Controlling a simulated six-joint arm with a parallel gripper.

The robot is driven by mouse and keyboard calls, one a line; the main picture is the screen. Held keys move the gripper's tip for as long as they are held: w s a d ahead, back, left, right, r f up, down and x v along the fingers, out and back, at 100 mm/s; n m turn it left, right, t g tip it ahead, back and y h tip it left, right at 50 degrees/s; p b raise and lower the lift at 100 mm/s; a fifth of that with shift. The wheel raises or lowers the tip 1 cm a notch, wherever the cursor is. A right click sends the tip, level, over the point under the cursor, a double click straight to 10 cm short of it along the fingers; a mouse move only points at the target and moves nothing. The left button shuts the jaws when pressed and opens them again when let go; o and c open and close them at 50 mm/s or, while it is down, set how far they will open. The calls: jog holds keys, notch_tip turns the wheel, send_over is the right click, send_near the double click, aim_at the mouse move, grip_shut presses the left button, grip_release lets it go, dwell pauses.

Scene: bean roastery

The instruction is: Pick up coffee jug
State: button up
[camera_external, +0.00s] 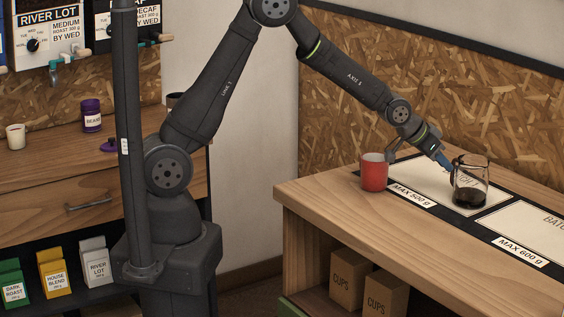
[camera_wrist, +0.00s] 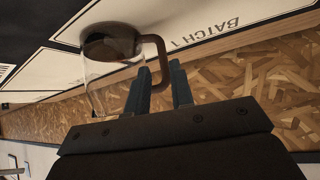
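The coffee jug (camera_external: 472,180) is clear glass with dark coffee at the bottom and a brown handle. It stands upright on the right-hand bench, by the border between two white panels. In the wrist view the jug (camera_wrist: 108,55) is at upper left, its handle (camera_wrist: 157,46) pointing toward my fingers. My gripper (camera_external: 446,162) reaches down to the handle side of the jug in the external view. In the wrist view the two blue fingers of my gripper (camera_wrist: 160,78) are apart, with part of the handle between their tips. I cannot tell whether either finger touches it.
A red mug (camera_external: 374,173) stands on the bench (camera_external: 335,205) left of the jug, close to my wrist. White panels (camera_external: 530,226) with dark borders lie on the bench top. A chipboard wall (camera_external: 430,80) rises behind. The bench front is clear.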

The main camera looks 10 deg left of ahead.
aim_at(452, 179)
jog(key=shift+x, duration=2.75)
jog(key=shift+w+a, duration=0.1)
jog(key=shift+w, duration=0.05)
grip_shut()
